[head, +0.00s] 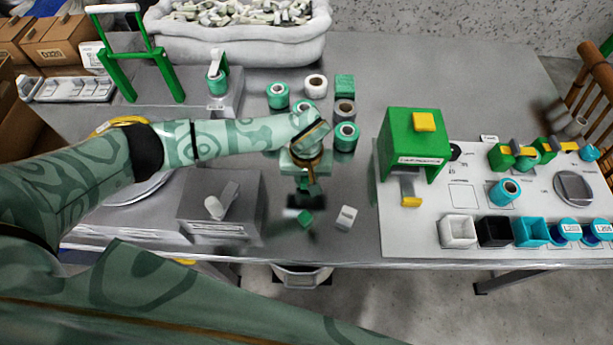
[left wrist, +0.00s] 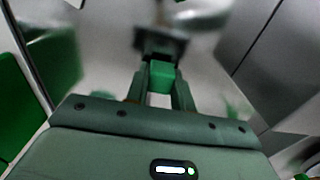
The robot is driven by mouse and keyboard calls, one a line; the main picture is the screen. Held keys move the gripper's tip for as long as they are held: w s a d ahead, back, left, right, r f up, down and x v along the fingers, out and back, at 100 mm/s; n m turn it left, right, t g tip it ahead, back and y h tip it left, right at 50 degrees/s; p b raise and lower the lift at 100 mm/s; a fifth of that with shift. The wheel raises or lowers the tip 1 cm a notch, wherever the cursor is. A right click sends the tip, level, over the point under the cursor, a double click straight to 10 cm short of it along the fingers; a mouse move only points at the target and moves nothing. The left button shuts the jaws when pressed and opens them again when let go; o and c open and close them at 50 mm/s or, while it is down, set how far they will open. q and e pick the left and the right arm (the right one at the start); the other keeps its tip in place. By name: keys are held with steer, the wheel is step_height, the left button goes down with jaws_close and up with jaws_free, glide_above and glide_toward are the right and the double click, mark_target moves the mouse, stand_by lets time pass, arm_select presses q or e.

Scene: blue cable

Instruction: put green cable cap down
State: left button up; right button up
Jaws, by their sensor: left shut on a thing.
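My left gripper (head: 305,197) reaches over the grey table between the dark-topped stand and the white cap. In the left wrist view its fingers (left wrist: 160,88) are shut on a small green cable cap (left wrist: 161,76). In the head view a small green block (head: 305,218) shows at the fingertips, close above or on the table; I cannot tell whether it touches. A white cap (head: 346,217) lies on the table just right of it. My right gripper is not in view.
A green box-like stand (head: 411,140) and a white board (head: 470,195) with bins and spools are on the right. Several spools (head: 346,137) stand behind the gripper. A grey stand (head: 215,222) is to its left. The table's front edge is near.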

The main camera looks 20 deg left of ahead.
mark_target(306, 179)
arm_select(q)
steer(key=shift+f, duration=0.4)
steer(key=o, duration=0.9)
steer(key=shift+o, duration=0.2)
steer(key=shift+s, duration=0.1)
steer(key=shift+r, duration=0.4)
step_height(306, 179, up, 12)
steer(key=p, duration=0.4)
steer(key=shift+r, duration=0.25)
